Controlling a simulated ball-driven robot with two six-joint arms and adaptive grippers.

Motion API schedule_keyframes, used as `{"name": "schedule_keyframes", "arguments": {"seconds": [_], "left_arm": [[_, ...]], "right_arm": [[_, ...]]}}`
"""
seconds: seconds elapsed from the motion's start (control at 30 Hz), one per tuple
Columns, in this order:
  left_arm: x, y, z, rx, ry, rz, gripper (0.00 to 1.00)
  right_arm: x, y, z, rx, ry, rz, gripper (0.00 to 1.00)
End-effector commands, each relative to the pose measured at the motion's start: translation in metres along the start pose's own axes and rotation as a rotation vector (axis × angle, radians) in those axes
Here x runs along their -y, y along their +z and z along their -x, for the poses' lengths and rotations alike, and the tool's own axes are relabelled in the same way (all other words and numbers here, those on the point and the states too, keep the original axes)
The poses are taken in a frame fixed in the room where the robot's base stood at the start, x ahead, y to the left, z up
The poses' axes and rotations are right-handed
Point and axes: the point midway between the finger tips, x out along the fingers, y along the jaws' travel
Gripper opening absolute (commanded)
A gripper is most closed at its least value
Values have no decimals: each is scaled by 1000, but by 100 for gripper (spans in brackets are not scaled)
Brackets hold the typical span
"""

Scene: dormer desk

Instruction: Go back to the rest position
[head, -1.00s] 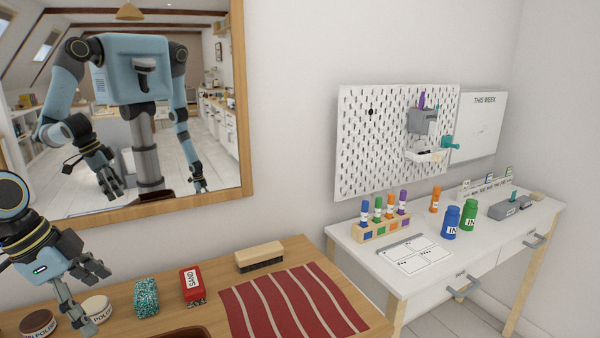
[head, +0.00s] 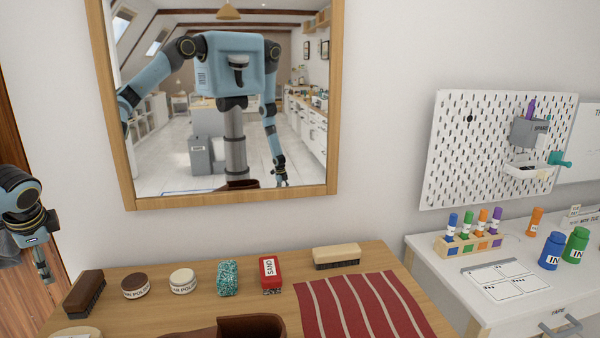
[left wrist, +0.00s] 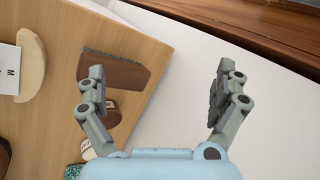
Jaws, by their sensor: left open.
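My left gripper (head: 42,262) is at the left edge of the head view, left of the wooden table (head: 130,265) and off its surface. In the left wrist view its two fingers (left wrist: 160,92) are wide apart with nothing between them but the view of the table edge and pale floor. The fingers hold nothing. A dark brown brush (left wrist: 115,70) lies on the table behind the left finger in that view. My right gripper is not seen directly in the head view.
On the table stand the brush (head: 84,293), two polish tins (head: 135,286) (head: 183,280), a speckled teal block (head: 228,278), a red SAND box (head: 271,274), another brush (head: 336,256) and a striped red cloth (head: 360,305). A mirror (head: 130,190) hangs behind. A white desk (head: 430,260) stands right.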

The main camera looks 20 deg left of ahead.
Motion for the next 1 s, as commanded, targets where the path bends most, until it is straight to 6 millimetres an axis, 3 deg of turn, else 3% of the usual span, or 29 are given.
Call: {"name": "schedule_keyframes", "arguments": {"seconds": [0.03,0.1,0.2,0.33,0.47,0.67,0.77,1.0], "left_arm": [[1,34,-23,46,-43,44,100],[5,82,-51,92,-125,101,100],[8,154,-80,137,-237,145,100],[1,242,-100,161,-335,147,100],[-15,322,-104,160,-371,118,100],[-138,300,-144,122,-230,193,100],[-209,285,-159,110,-148,233,100],[-402,228,-169,75,73,340,100]], "right_arm": [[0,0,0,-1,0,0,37],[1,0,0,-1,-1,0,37],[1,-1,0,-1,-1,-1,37],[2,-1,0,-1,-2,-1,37],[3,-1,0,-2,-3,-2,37],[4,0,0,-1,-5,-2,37],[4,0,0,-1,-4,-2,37],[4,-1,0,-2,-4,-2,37]]}}
